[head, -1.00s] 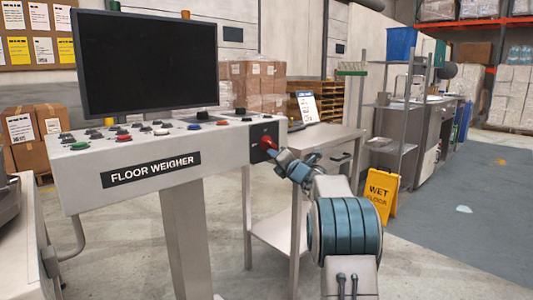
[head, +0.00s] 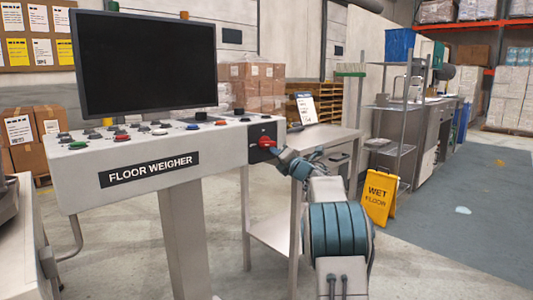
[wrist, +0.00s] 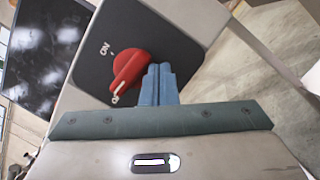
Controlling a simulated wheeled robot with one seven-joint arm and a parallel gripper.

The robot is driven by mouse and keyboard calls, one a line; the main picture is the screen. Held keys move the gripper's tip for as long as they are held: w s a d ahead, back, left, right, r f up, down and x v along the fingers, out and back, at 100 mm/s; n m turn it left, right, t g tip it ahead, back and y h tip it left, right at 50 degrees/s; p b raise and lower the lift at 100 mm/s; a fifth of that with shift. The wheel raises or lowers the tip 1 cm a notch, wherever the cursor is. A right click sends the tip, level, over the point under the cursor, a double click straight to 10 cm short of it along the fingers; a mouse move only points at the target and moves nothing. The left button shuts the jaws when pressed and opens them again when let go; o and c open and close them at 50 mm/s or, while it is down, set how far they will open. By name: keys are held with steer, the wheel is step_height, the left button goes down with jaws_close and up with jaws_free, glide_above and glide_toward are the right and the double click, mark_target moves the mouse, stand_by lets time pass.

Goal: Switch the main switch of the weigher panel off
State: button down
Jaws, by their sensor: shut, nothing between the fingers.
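The main switch is a red rotary knob (head: 266,142) on a black plate (head: 257,131) at the right end of the grey weigher panel (head: 80,178). In the wrist view, the knob (wrist: 130,66) has its marked end pointing away from the ON label (wrist: 104,48), down to a second label (wrist: 115,98) that is mostly hidden. My gripper (head: 276,152) is just to the lower right of the knob. In the wrist view, its blue fingers (wrist: 157,85) are shut and empty, close beside the knob's right side; I cannot tell whether they touch it.
A dark monitor (head: 145,62) stands above the panel, with several coloured buttons (head: 120,138) on its top. A steel table (head: 325,137) with a small sign is behind my arm. A yellow wet-floor sign (head: 380,197) stands to the right. The floor there is open.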

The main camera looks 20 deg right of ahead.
stand_by(0.8)
steer(key=s+d+f+b, duration=0.2)
steer(key=s+d+f, duration=0.2)
steer(key=s, duration=0.5)
steer(key=shift+f, duration=1.2)
